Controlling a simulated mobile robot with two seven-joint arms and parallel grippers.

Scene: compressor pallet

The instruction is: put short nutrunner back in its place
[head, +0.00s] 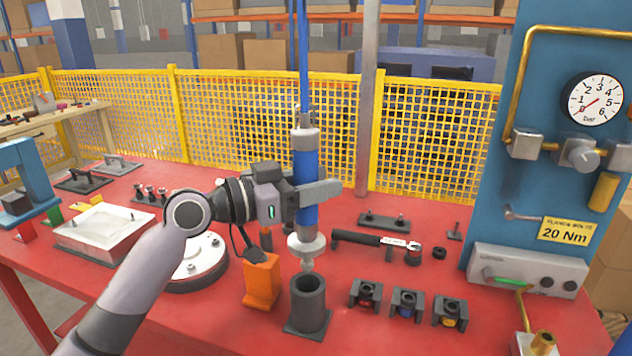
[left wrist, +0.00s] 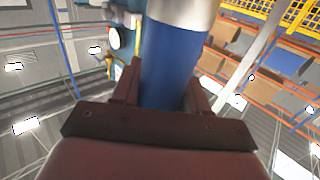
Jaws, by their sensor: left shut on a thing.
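The nutrunner (head: 304,160) is an upright tool with a blue body, grey collars and a pale flared lower end. A blue line runs up from its top. My left gripper (head: 308,196) is shut around the blue body and holds it above the red table. In the left wrist view the blue body (left wrist: 172,65) stands between the fingers (left wrist: 160,95). A dark grey open cup on a square base (head: 309,305) stands right below the tool's tip, which appears just above its rim. My right gripper is not in view.
An orange block (head: 261,282) stands close left of the cup. Small dark holders with coloured inserts (head: 407,302) stand to its right. A torque wrench (head: 375,241) lies behind. A round white flange (head: 195,262) is at left, near my arm. A blue gauge panel (head: 540,80) rises at right.

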